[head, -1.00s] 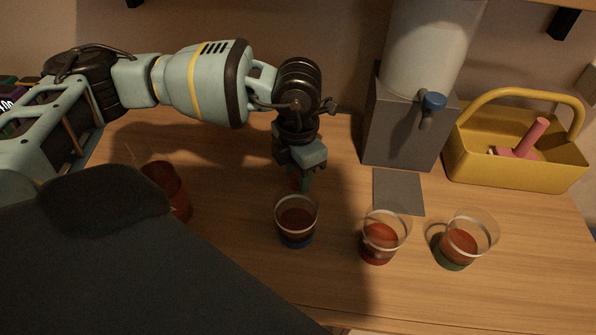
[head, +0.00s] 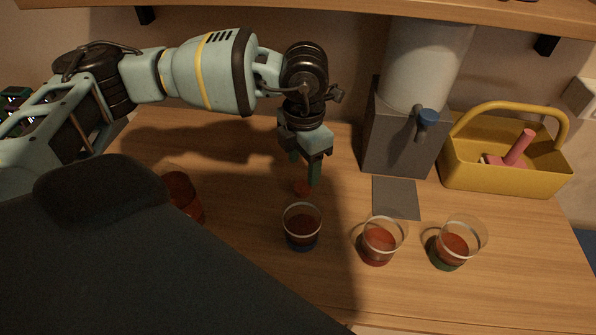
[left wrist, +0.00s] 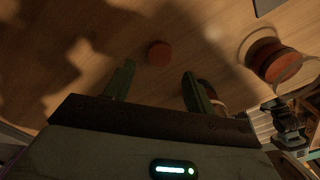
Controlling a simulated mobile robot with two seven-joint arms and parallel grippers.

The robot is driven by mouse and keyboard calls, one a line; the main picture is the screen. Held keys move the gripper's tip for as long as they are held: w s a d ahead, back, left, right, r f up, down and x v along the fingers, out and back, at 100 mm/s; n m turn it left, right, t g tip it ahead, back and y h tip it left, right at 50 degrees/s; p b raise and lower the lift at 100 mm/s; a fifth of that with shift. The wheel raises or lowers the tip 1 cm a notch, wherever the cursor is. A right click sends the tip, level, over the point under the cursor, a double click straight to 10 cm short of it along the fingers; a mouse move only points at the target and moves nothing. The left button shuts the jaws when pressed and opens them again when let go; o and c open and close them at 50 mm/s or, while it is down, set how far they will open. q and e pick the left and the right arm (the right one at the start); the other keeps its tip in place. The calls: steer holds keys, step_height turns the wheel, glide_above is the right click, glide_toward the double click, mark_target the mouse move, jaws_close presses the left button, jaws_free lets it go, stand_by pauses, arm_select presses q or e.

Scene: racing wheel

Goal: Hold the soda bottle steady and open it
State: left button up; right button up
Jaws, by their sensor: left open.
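I cannot make out a soda bottle for sure. A small flat red disc, perhaps a cap (head: 303,188), lies on the wooden counter below my left gripper (head: 304,178). In the left wrist view the disc (left wrist: 159,53) lies beyond the fingertips of my left gripper (left wrist: 157,80). That gripper points down, its two green fingers apart with nothing between them. A clear vessel with dark red content (head: 184,197) stands at the left, partly hidden by a dark shape in front. My right gripper does not show.
Three clear cups with red drink stand in front: a blue-based cup (head: 302,235), a middle cup (head: 379,246) and a green-based cup (head: 451,251). Behind are a grey dispenser (head: 398,140) with a blue tap, a grey mat (head: 396,198) and a yellow basket (head: 505,178).

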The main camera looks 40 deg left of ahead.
mark_target(302, 188)
arm_select(q)
step_height(302, 188, up, 6)
steer(key=p, duration=0.2)
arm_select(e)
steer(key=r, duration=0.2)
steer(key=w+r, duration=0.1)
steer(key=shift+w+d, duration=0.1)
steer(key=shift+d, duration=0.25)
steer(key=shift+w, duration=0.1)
arm_select(q)
steer(key=shift+s, duration=0.15)
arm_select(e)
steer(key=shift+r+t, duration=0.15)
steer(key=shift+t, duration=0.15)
